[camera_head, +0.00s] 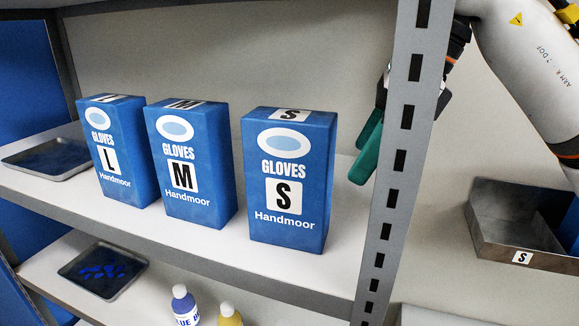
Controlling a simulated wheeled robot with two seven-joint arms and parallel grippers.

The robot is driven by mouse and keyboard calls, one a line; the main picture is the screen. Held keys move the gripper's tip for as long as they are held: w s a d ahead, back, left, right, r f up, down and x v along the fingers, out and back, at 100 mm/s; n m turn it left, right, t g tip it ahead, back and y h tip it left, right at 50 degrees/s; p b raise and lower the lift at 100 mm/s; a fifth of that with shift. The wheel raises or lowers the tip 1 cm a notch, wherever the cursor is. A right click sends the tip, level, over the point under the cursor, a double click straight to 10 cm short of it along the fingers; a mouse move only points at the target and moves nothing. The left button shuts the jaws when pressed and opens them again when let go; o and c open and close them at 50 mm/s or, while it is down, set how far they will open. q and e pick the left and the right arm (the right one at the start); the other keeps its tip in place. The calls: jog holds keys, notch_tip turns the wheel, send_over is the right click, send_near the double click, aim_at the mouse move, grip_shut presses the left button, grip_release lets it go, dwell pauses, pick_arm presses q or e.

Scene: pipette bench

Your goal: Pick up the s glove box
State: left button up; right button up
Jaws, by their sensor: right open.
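The S glove box (287,235) is a blue upright carton with a white S label and "Handmoor" lettering. It stands on the upper shelf at the right end of the row of boxes. My right gripper (364,160) is to the right of the S box, with green fingers reaching past the shelf post toward the shelf. It is apart from the box and holds nothing that I can see. The post hides part of this gripper. My left gripper is not in view.
The M box (187,205) and L box (128,190) stand left of the S box. A perforated upright post (401,130) bounds the shelf (225,245) at right. A tray (45,158) lies at left. Bottles (184,303) stand below. A bin labelled S (490,247) is at right.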

aim_at(334, 135)
jog(key=a, duration=0.1)
jog(key=w+a+p, duration=0.1)
jog(key=shift+a+r, duration=0.1)
jog(key=shift+a, duration=0.65)
jog(key=shift+w+a, duration=0.15)
jog(key=shift+a, duration=0.3)
jog(key=a+p, duration=0.1)
jog(key=a, duration=0.1)
jog(key=w+a+p, duration=0.1)
jog(key=a+p, duration=0.1)
jog(key=a, duration=0.1)
jog(key=shift+w, duration=0.2)
jog(key=shift+a+f+p, duration=0.2)
jog(key=shift+f+p, duration=0.15)
jog(key=shift+f, duration=0.3)
jog(key=shift+d, duration=0.2)
jog(key=c, duration=1.6)
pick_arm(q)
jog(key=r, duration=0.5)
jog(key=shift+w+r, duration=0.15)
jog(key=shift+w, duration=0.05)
